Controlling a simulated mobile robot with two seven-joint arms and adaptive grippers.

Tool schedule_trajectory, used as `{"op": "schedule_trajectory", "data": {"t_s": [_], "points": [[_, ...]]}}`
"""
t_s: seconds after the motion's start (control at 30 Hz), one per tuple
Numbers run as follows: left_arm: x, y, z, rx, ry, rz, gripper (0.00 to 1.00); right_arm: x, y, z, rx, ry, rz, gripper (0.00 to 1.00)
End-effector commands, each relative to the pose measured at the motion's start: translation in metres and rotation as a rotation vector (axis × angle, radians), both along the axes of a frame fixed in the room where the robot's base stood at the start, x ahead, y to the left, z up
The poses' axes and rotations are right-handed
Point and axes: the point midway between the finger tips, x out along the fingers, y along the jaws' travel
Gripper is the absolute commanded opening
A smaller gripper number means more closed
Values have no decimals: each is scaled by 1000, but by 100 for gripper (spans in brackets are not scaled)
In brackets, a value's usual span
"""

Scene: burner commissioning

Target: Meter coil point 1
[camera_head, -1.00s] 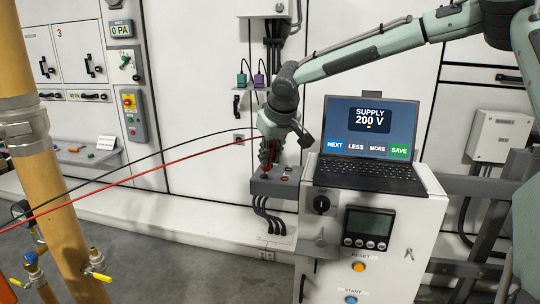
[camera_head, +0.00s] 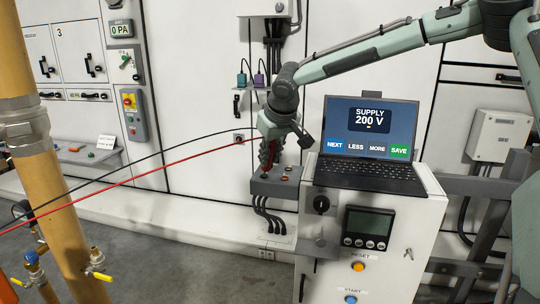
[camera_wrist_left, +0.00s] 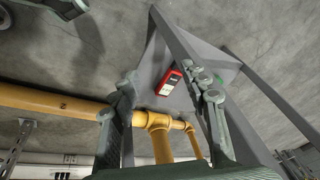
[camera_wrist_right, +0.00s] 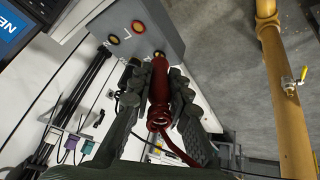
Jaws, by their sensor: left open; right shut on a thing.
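My right gripper (camera_head: 268,150) is shut on a red probe (camera_wrist_right: 159,85) with a red lead trailing from it. The probe's far end is at the grey terminal box (camera_head: 262,187) on the side of the white cabinet. Round terminals (camera_wrist_right: 138,26) show on the box in the right wrist view; whether the probe's tip touches one is hidden. My left gripper (camera_wrist_left: 168,92) is open and empty in the left wrist view. A red handheld meter (camera_wrist_left: 169,82) lies on a grey surface beyond its fingers; its reading is too small to read.
A laptop (camera_head: 370,135) on the white cabinet (camera_head: 335,255) shows SUPPLY 200 V. A red lead (camera_head: 150,174) and a black lead (camera_head: 130,158) cross the view from the left. Yellow pipes (camera_head: 55,190) with valves stand at the left. Grey floor is open between them.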

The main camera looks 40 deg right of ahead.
Motion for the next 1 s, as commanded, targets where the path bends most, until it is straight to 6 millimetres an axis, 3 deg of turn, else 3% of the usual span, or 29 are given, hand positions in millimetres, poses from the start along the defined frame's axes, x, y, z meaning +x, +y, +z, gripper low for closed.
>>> {"op": "schedule_trajectory", "data": {"t_s": [0.17, 0.5, 0.8, 1.0], "points": [[0, 0, 3, 0, 0, 0, 46, -1, 0, 0, 1, 6, -2, 0], [0, 0, 29, 0, 0, 0, 46, -1, 0, 29, 1, 3, -1, 0], [0, 0, 29, 0, 0, 0, 46, 0, 0, 48, 1, 1, -2, 0], [0, 0, 29, 0, 0, 0, 46, 0, 0, 49, 1, 2, -1, 0]]}}
